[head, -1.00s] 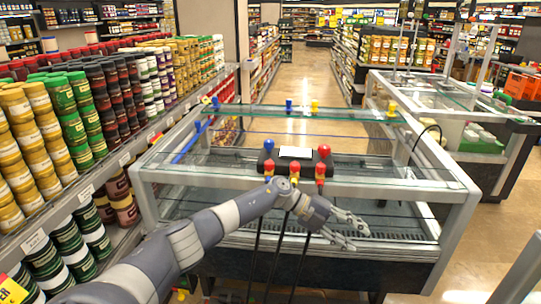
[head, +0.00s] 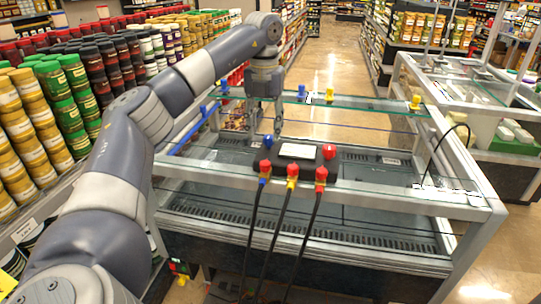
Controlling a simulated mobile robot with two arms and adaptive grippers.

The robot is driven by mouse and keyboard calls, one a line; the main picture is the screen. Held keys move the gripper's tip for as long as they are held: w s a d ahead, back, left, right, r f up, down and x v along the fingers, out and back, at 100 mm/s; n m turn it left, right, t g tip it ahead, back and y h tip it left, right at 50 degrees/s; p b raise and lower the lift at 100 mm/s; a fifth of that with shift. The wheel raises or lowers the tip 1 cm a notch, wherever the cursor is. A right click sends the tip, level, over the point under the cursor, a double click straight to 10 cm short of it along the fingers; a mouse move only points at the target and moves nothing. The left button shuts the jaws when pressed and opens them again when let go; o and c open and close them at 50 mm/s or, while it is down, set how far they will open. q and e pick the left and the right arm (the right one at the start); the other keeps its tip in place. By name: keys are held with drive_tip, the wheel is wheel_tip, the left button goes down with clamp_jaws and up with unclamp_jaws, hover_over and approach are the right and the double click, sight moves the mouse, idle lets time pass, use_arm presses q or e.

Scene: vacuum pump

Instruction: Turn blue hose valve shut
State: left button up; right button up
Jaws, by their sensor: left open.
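A dark pump manifold with a white label (head: 297,150) sits on the glass top of the freezer case. It has a blue knob (head: 268,141) on its left and a red knob (head: 329,152) on its right. Three red-topped hose valves stand along its front: one with a blue fitting (head: 264,171), one yellow (head: 292,171), one red (head: 321,176). Black hoses hang from them. My left gripper (head: 263,129) points down, open and empty, just behind and above the blue knob. I cannot tell whether it touches the knob. My right gripper is not in view.
The case's metal front rail (head: 400,197) runs before the manifold. Blue (head: 301,92) and yellow (head: 415,102) fittings stand on the far rail. A blue tube (head: 190,135) lies along the left side. Shelves of jars (head: 70,100) border the left. The glass right of the manifold is clear.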

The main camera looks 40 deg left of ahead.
use_arm(q)
hover_over(265, 162)
drive_tip(key=f, duration=0.4)
drive_tip(key=shift+s+f+p, duration=0.25)
drive_tip(key=shift+f+p, duration=0.05)
drive_tip(key=shift+p, duration=0.1)
wheel_tip(265, 162, down, 4)
drive_tip(key=shift+w+f+p, duration=0.1)
drive_tip(key=shift+w+p, duration=0.05)
drive_tip(key=shift+p, duration=0.25)
drive_tip(key=shift+d+f, duration=0.1)
drive_tip(key=shift+f, duration=0.6)
clamp_jaws()
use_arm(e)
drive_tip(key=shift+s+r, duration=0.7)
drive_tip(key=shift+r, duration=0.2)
